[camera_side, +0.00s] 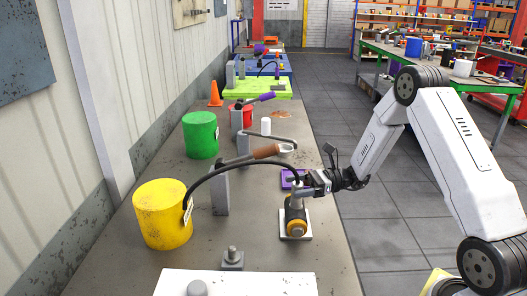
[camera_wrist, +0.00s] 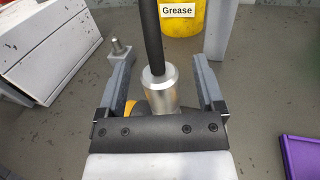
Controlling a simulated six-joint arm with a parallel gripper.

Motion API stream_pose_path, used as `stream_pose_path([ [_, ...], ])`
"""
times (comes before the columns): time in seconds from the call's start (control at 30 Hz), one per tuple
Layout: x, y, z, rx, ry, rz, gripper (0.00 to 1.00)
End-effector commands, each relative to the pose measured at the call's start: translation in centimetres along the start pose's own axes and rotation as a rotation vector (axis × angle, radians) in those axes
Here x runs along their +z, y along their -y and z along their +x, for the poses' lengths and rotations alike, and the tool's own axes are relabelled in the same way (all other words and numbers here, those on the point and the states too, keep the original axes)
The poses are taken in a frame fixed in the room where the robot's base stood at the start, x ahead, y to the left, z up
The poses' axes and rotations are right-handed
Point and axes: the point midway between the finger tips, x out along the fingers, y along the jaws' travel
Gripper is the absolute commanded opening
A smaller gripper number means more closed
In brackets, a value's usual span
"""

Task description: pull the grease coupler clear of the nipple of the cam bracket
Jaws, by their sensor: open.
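The grease coupler (camera_wrist: 160,92) is a silver cylinder on the end of a black hose (camera_wrist: 151,40). In the wrist view it stands between my two fingers, with a visible gap on each side. My gripper (camera_wrist: 162,62) is open around it and is not clamped on it. In the side view my gripper (camera_side: 300,187) reaches in from the right at the coupler, above the cam bracket (camera_side: 296,216), a dark part with a yellow ring on a pale plate. The coupler sits upright over the bracket. The nipple is hidden, so I cannot see the joint itself.
The hose arcs left past a brown-handled lever (camera_side: 266,152) and a grey post (camera_side: 220,193) to the yellow grease bucket (camera_side: 163,213). A bolt (camera_side: 232,258) stands in front and a white block (camera_side: 236,283) nearer still. A purple piece (camera_side: 288,178) lies behind my gripper.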

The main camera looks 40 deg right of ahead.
Motion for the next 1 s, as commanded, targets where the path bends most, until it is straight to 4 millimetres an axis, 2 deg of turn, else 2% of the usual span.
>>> stream_pose_path([
  [0.5, 0.0, -0.01, 0.15, 0.0, 0.0, 0.0, 0.87],
  [0.57, 0.0, -0.01, 0.14, 0.0, 0.0, 0.0, 0.71],
  [0.7, 0.0, -0.01, 0.14, 0.0, 0.0, 0.0, 0.26],
  [0.8, 0.0, -0.02, 0.14, 0.0, 0.0, 0.0, 0.0],
  [1.0, 0.02, -0.01, 0.14, 0.0, 0.0, 0.0, 0.0],
])
